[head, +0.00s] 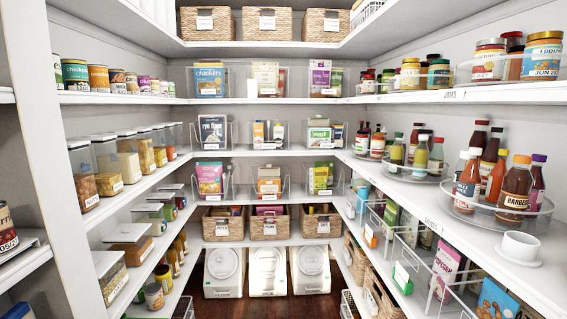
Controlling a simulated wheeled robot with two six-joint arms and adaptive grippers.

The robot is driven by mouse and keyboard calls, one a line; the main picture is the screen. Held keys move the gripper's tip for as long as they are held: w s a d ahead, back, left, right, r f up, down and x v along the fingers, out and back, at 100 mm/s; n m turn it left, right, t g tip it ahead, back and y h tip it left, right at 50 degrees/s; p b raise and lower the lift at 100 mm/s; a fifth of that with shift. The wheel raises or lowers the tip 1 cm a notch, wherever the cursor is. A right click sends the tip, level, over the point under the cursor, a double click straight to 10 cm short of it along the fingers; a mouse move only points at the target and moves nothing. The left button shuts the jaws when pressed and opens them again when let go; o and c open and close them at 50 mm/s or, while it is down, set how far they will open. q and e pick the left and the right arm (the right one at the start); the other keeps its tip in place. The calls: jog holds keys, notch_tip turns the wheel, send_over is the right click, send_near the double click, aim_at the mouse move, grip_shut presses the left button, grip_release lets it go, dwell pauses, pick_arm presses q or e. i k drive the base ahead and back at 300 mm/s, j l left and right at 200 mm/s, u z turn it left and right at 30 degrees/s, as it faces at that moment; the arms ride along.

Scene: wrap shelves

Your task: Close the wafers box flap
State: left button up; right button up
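I cannot pick out a wafers box or an open flap for certain; most labels are too small to read. Several upright boxes and packets stand in clear bins on the back shelves, such as a blue one (210,80), a purple one (320,75) and a pink one (209,180). At the lower right, a pink packet (444,268) stands in a clear bin and a blue box (497,301) is cut off by the bottom edge. Neither of my grippers is in view.
Shelves line both sides and the back. Round clear turntables with bottles (505,190) and a white cup-like piece (520,246) stand on the right shelf. White bins (267,270) stand on the dark floor (262,308), which is open in front.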

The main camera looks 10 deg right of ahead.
aim_at(268, 171)
jog(key=i+z, duration=0.25)
jog(key=i, duration=1.5)
jog(key=i+u, duration=0.2)
jog(key=i, duration=0.45)
